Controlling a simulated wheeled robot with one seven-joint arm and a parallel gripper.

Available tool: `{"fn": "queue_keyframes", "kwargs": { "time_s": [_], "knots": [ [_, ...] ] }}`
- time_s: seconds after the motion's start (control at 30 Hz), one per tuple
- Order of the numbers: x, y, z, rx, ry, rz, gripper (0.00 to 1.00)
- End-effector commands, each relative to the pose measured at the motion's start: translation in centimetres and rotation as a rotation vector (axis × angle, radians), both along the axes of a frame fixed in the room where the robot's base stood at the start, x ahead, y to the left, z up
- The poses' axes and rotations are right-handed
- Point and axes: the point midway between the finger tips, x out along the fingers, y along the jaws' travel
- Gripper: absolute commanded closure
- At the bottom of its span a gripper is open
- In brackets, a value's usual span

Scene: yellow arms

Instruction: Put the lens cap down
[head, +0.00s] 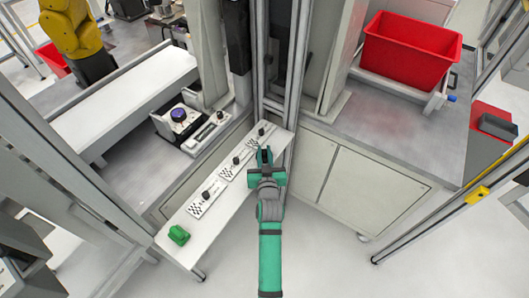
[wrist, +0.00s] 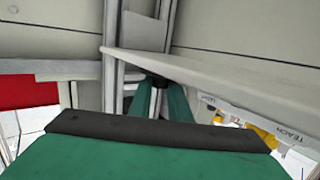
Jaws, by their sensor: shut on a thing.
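My gripper (head: 264,156) is over the right edge of the narrow white bench (head: 193,224) in the head view. In the wrist view its two green fingers (wrist: 159,103) are closed around a small dark thing (wrist: 158,81), which appears to be the lens cap. Only a little of it shows at the fingertips, and in the head view the gripper hides it. The bench's pale edge (wrist: 215,77) passes close to the fingertips in the wrist view. I cannot tell whether the held thing touches the bench.
Several checkered plates with black knobs, one nearest the front (head: 204,201), line the bench. A device with a dark blue round top (head: 179,115) stands behind. Metal posts rise beyond the gripper. A red bin (head: 410,50) stands right.

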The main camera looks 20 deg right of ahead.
Motion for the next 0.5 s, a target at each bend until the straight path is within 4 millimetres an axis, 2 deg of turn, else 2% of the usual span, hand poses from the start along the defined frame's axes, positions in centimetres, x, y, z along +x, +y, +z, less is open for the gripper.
{"fn": "queue_keyframes", "kwargs": {
  "time_s": [0.27, 0.3, 0.37, 0.5],
  "knots": [
    [0.00, 0.00, -0.23, 0.000, 0.001, 0.000, 1.00],
    [-0.01, -0.01, -0.25, 0.000, 0.001, 0.000, 0.79],
    [-0.01, -0.01, -0.23, 0.000, 0.000, 0.000, 0.65],
    [-0.01, -0.01, -0.21, 0.000, 0.000, 0.000, 0.65]
  ]
}}
